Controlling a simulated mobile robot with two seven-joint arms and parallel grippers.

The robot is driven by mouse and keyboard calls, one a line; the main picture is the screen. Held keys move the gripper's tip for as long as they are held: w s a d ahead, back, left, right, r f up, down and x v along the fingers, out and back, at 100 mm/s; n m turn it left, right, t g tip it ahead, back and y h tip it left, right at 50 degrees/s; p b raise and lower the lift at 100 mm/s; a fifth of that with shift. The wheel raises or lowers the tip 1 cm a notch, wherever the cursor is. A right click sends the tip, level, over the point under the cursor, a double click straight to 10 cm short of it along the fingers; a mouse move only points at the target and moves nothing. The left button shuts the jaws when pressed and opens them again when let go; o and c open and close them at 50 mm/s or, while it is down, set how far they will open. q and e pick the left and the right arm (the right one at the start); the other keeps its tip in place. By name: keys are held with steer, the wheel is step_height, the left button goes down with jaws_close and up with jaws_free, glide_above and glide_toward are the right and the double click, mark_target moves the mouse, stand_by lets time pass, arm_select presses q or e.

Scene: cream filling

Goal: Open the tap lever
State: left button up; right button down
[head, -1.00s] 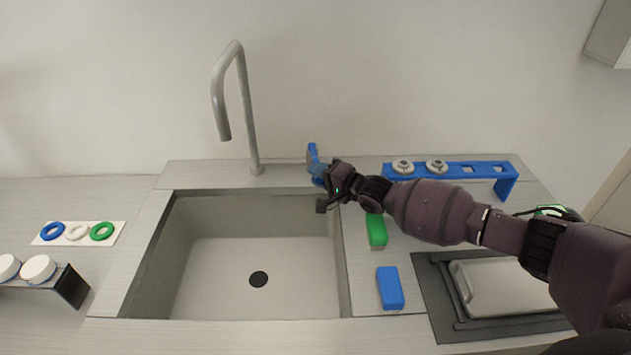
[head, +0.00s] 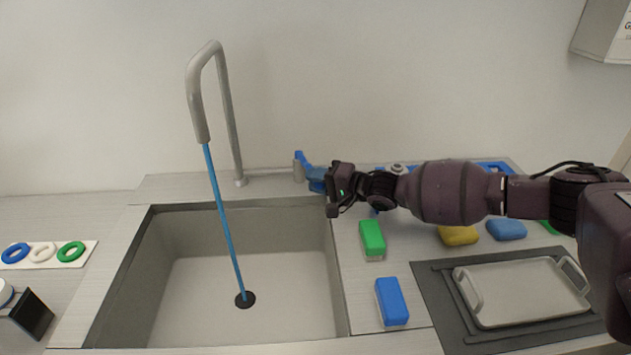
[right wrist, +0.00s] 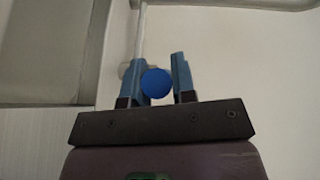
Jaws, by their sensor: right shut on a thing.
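The grey tap (head: 229,110) stands behind the sink, and a blue stream of water (head: 222,215) runs from its spout to the dark drain (head: 245,299). The blue tap lever (head: 302,158) sits on a grey post right of the tap. My right gripper (head: 313,179) is at the lever, reaching in from the right. In the right wrist view the lever's round blue end (right wrist: 157,83) shows between the blue fingers of the right gripper (right wrist: 158,75), which is shut on it. My left gripper is not in view.
A green block (head: 372,236) and a blue block (head: 391,300) lie right of the sink (head: 340,290). A grey tray (head: 520,290) lies on a dark mat. Yellow (head: 458,236) and blue (head: 507,230) sponges lie behind it. Coloured rings on a white card (head: 84,249) lie left.

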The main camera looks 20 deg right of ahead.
steer(key=c, duration=1)
jaws_free()
steer(key=shift+w+r, duration=0.1)
steer(key=shift+r, duration=0.15)
steer(key=shift+c, duration=0.2)
steer(key=shift+o, duration=0.5)
steer(key=shift+f, duration=0.15)
steer(key=v, duration=1.1)
steer(key=shift+p, duration=0.3)
steer(key=shift+a, duration=0.1)
